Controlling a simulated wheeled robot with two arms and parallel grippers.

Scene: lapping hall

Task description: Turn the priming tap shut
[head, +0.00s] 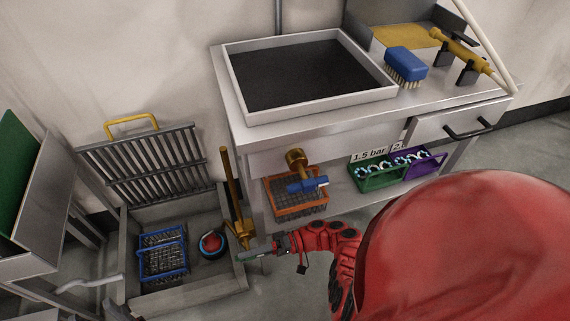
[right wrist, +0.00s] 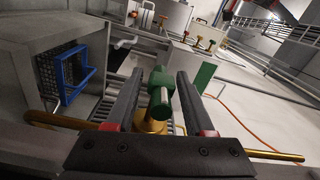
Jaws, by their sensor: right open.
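A tap with a green handle (right wrist: 160,78) on a brass body (right wrist: 152,126) stands between the two fingers of my right gripper (right wrist: 160,74) in the right wrist view. The fingers are apart, one on each side of the handle; I cannot tell whether they touch it. In the head view my right gripper (head: 259,251) is low beside the foot of an upright brass pipe (head: 231,185), and mostly hides the green handle. Another brass tap with a blue handle (head: 307,185) sticks out below the bench front. My left gripper is not in view.
A floor sump (head: 196,293) holds a blue wire basket (head: 163,255) and a round red and black thing (head: 211,244). A raised grate (head: 150,165) leans behind it. The bench (head: 240,130) stands above, with an orange crate (head: 297,208) on its lower shelf.

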